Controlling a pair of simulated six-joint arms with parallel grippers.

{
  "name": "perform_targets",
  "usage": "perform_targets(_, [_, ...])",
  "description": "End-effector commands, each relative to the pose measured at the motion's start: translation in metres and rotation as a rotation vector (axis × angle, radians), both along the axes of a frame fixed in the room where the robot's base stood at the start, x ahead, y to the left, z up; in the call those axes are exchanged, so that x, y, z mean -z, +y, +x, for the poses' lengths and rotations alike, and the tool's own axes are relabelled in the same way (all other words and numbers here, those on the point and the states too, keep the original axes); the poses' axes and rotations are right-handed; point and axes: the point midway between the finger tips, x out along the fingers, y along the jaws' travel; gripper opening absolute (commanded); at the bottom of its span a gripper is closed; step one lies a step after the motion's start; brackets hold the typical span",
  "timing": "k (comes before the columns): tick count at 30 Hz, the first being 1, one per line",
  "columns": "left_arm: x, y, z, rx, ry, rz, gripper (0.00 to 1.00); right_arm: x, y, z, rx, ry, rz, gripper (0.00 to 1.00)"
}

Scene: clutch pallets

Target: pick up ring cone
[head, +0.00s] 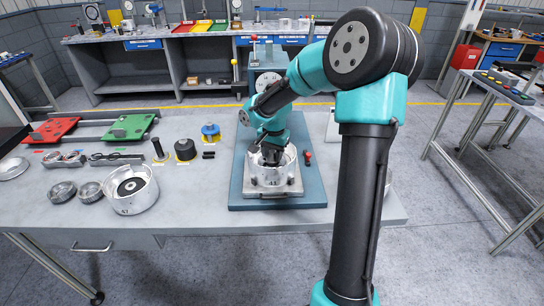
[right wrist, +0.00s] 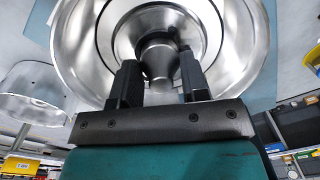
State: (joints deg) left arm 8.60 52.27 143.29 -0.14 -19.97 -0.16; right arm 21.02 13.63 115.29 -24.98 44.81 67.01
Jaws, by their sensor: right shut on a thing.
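A silver round housing (head: 272,178) stands on a fixture on the blue base plate (head: 238,190). My right gripper (head: 270,156) reaches down into its open top. In the right wrist view my right gripper's fingers (right wrist: 160,82) sit on either side of a grey tapered metal part (right wrist: 157,55), which looks like the ring cone. The gripper is shut on it, in the middle of the housing (right wrist: 225,20). How far the part sits inside the housing is hidden. My left gripper is not in view.
A second silver drum (head: 130,188) and small metal rings (head: 90,192) lie on the table at left. A black cone-shaped part (head: 185,149) and a blue-yellow part (head: 210,132) stand nearer the plate. A small red-handled tool (head: 308,158) lies right of the housing.

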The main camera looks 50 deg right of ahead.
Motion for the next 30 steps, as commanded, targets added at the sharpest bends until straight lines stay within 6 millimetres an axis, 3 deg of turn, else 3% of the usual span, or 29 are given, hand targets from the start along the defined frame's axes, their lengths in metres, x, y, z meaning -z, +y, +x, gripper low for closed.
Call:
perform_targets(6, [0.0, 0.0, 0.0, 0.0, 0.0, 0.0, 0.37, 0.0, 0.0, 0.0, 0.0, -0.001, 0.0, 0.17])
perform_targets(17, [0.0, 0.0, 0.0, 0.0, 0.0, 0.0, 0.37, -0.004, 0.0, 0.001, 0.0, -0.002, 0.0, 0.16])
perform_targets(28, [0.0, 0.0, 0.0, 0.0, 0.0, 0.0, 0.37, -0.038, 0.0, 0.001, -0.001, -0.003, -0.001, 0.16])
perform_targets(30, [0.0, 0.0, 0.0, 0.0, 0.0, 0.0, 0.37, -0.037, 0.008, -0.006, -0.003, 0.0, 0.0, 0.16])
